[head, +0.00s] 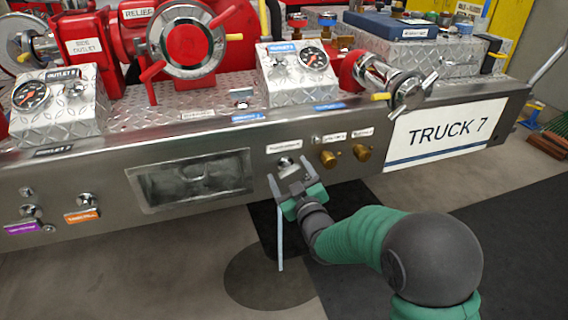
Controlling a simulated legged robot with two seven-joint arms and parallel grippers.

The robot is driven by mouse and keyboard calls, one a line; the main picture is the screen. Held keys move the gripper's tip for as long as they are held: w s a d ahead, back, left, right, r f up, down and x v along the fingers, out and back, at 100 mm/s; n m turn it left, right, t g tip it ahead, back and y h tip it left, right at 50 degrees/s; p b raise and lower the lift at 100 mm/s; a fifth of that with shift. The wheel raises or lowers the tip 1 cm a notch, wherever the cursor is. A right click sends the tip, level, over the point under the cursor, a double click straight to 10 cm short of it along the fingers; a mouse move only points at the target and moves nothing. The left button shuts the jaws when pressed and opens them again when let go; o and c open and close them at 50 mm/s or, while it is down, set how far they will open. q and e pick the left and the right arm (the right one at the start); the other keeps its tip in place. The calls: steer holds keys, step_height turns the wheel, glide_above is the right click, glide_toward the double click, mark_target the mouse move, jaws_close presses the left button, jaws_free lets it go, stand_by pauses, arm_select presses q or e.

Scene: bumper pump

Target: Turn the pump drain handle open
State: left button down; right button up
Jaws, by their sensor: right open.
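A small silver handle (285,161) sits on the front face of the steel bumper (75,175), under a white label (284,147) too small to read surely. My right gripper (289,169) is open, with one finger to each side of and just below this handle. Contact between fingers and handle cannot be told. A thin pale-blue vertical strip, perhaps water (280,240), runs down from behind the gripper to a dark round patch (262,285) on the floor. My left gripper is out of view.
Two brass knobs (328,158) (362,153) sit right of the handle. A recessed tray (190,180) and orange-labelled knob (85,201) lie left. Gauges, a red valve wheel (188,38) and a silver outlet (405,90) stand on top. The floor below is clear.

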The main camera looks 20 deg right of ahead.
steer(key=shift+d, duration=0.2)
steer(key=shift+a, duration=0.15)
steer(key=c, duration=1.4)
steer(key=shift+o, duration=0.2)
